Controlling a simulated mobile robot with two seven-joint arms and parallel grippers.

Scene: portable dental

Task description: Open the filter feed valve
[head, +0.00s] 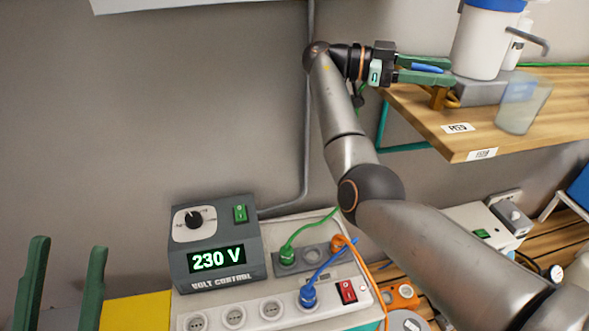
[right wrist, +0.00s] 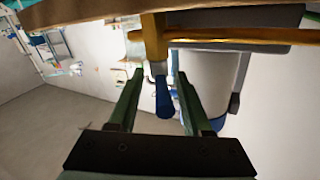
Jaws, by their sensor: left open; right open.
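The filter feed valve shows as a brass fitting (right wrist: 154,38) with a blue lever (right wrist: 163,100) in the right wrist view. In the head view the blue lever (head: 428,68) lies beside the white canister (head: 480,45) with a blue lid. My right gripper (head: 450,70) is open, with one green finger on each side of the lever. In the right wrist view, gaps show between the lever and both fingers of this gripper (right wrist: 161,74). The lever points back toward the palm. My left gripper (head: 62,245) is open and empty at the lower left.
The canister stands on a grey block on a wooden shelf (head: 425,115) with a clear cup (head: 523,105) near its edge. Below are a 230 V control box (head: 217,262), a socket strip (head: 268,310) and several cables. The wall at left is clear.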

